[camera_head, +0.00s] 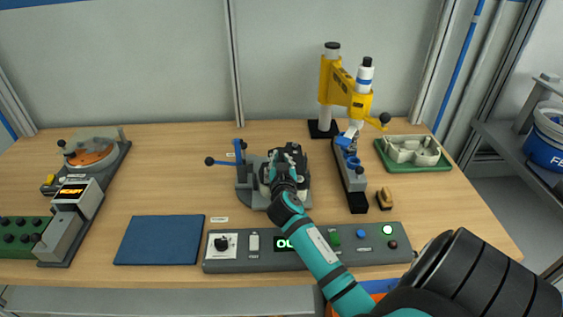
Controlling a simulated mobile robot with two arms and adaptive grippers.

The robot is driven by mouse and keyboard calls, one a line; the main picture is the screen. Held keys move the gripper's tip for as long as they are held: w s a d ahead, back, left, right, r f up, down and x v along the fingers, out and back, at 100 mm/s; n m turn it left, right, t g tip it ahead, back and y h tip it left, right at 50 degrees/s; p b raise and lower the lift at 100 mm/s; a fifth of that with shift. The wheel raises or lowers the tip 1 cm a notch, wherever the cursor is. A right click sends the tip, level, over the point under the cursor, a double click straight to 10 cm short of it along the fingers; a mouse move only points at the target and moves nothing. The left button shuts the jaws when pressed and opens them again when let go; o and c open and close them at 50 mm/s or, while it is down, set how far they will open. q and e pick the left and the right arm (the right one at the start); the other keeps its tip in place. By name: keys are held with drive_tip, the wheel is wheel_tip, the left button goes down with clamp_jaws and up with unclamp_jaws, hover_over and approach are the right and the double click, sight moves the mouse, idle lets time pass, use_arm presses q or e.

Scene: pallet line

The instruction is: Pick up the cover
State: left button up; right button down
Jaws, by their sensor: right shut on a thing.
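My right gripper (285,158) is over the grey fixture (246,190) at the middle of the bench, its arm coming in from the lower right. It is shut on a part in the fixture, which I take to be the cover. The gripper hides most of this part; only a pale bit shows beside the fingers, and I cannot tell whether it is lifted clear. The fixture has a blue-handled lever (224,161) on its left. My left gripper is not in view.
A control panel (350,255) lies in front, with a blue mat (160,240) to its left. A yellow press (345,88) stands behind a narrow grey rail (358,202). A green tray (440,164) with cream parts is at right. A turntable station (90,150) is at left.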

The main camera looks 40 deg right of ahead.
drive_tip(key=r, duration=0.2)
drive_tip(key=shift+s+a+r+b, duration=0.2)
drive_tip(key=shift+s+r+b, duration=0.1)
drive_tip(key=shift+s+r, duration=0.1)
drive_tip(key=s+a+r+b, duration=0.1)
drive_tip(key=s+a, duration=0.3)
drive_tip(key=s, duration=1)
drive_tip(key=shift+s+r+b, duration=0.3)
drive_tip(key=shift+r+b, duration=0.05)
drive_tip(key=shift+b, duration=0.5)
